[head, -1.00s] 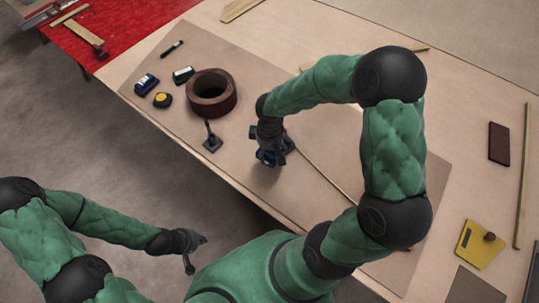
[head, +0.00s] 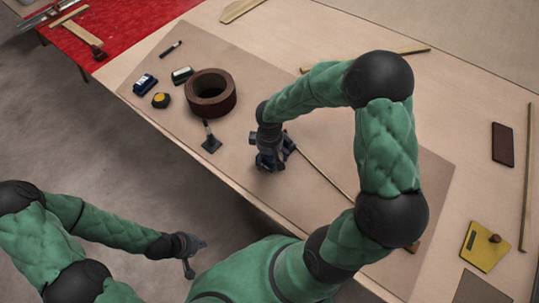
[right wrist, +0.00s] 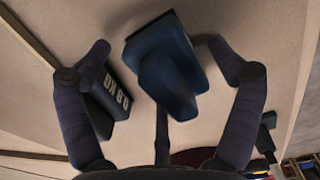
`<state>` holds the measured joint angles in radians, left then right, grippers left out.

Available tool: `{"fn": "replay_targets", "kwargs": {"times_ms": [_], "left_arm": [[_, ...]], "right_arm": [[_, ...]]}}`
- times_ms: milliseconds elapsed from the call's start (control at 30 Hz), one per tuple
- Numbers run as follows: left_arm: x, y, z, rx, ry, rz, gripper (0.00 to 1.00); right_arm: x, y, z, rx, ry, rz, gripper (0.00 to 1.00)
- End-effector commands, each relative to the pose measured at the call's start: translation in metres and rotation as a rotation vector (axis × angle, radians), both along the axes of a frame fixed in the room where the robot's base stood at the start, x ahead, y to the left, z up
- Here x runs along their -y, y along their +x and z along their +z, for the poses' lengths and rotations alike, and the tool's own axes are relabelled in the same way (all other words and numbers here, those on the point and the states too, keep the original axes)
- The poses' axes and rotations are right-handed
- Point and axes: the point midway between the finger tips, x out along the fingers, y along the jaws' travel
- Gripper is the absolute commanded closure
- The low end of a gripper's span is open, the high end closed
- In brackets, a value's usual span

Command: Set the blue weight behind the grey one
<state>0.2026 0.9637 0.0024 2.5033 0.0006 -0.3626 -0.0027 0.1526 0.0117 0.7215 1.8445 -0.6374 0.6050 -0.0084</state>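The blue weight (right wrist: 178,55) sits between the fingers of my right gripper (right wrist: 160,48) in the right wrist view. The fingers are spread, with a gap on each side of it. In the head view my right gripper (head: 269,163) is low over the table, with the blue weight (head: 264,166) partly hidden under it. The dark grey weight (right wrist: 112,92), marked 0.8 KG, lies close beside the blue one, partly hidden by the left-hand finger. In the head view it shows as a dark block (head: 288,143) right of the gripper. My left gripper (head: 196,258) is open and empty, off the table.
A brown tape roll (head: 211,107), a small dark tool (head: 211,143), a yellow-and-black tape measure (head: 161,100), a blue item (head: 145,84) and a green item (head: 182,75) stand to the left. A thin strip (head: 325,172) runs right of the gripper.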

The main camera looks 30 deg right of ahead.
Motion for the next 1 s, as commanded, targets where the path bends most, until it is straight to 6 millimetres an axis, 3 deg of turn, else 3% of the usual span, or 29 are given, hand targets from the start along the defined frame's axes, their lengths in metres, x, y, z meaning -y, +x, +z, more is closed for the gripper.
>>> {"fn": "replay_targets", "kwargs": {"times_ms": [367,800,1000], "left_arm": [[0.0,0.0,0.005,0.0,0.0,0.0,1.0],[0.0,0.0,0.038,0.0,0.0,0.0,1.0],[0.0,0.0,0.046,0.0,0.0,0.0,1.0]], "right_arm": [[0.0,0.0,0.007,0.001,-0.001,0.0,0.08],[0.0,0.001,0.09,0.003,0.0,0.0,0.08],[0.0,0.0,0.115,0.002,0.0,-0.001,0.08]]}}
